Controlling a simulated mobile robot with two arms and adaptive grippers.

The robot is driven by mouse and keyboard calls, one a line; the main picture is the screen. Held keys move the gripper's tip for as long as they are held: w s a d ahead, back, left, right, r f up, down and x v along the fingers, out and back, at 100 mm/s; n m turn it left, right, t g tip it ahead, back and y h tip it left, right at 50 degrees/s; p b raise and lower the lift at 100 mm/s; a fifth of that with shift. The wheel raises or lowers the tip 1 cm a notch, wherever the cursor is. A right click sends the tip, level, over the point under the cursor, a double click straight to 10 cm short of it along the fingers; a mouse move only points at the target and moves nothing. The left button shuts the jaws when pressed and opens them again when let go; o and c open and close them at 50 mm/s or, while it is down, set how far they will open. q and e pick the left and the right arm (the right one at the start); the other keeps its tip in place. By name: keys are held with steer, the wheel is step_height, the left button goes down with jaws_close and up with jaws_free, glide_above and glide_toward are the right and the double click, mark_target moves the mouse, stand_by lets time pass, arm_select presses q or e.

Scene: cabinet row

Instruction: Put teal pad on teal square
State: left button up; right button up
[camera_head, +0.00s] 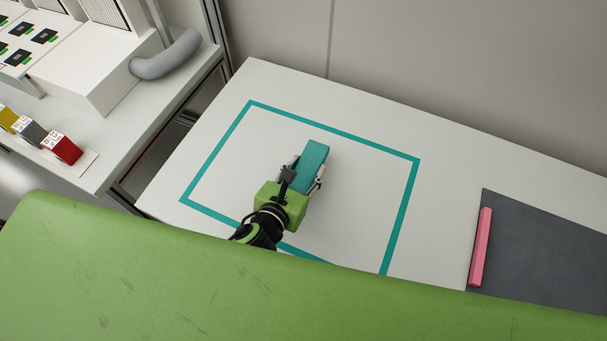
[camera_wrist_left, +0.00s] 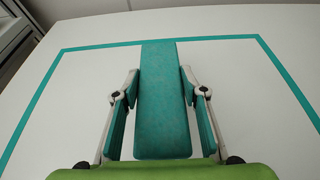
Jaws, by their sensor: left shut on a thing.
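The teal pad (camera_head: 312,164) is an oblong block within the teal square (camera_head: 231,129), an outline marked on the white table. My left gripper (camera_head: 303,177) is shut on the pad, with one finger on each long side. In the left wrist view the pad (camera_wrist_left: 161,100) points away between the fingers of the left gripper (camera_wrist_left: 161,112), and its far end overlaps the far line of the teal square (camera_wrist_left: 100,46). I cannot tell whether the pad touches the table. My right gripper is not in view.
A pink bar (camera_head: 480,247) lies at the left edge of a dark grey mat (camera_head: 545,255) on the right. A separate bench (camera_head: 87,137) at the left holds a red block (camera_head: 66,149), other blocks and white equipment. A wall stands behind the table.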

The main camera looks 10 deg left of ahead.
mark_target(303, 176)
arm_select(q)
steer(key=shift+w+a+f, duration=0.15)
steer(key=shift+a+f, duration=0.05)
steer(key=shift+f, duration=0.1)
steer(key=f, duration=0.2)
steer(key=shift+w+a+f+b, duration=0.15)
steer(key=shift+a+f+b, duration=0.05)
steer(key=shift+f+b, duration=0.2)
steer(key=shift+f, duration=0.3)
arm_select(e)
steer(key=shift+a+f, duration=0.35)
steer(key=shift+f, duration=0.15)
arm_select(q)
steer(key=shift+f, duration=0.1)
steer(key=shift+f, duration=0.15)
steer(key=o, duration=0.9)
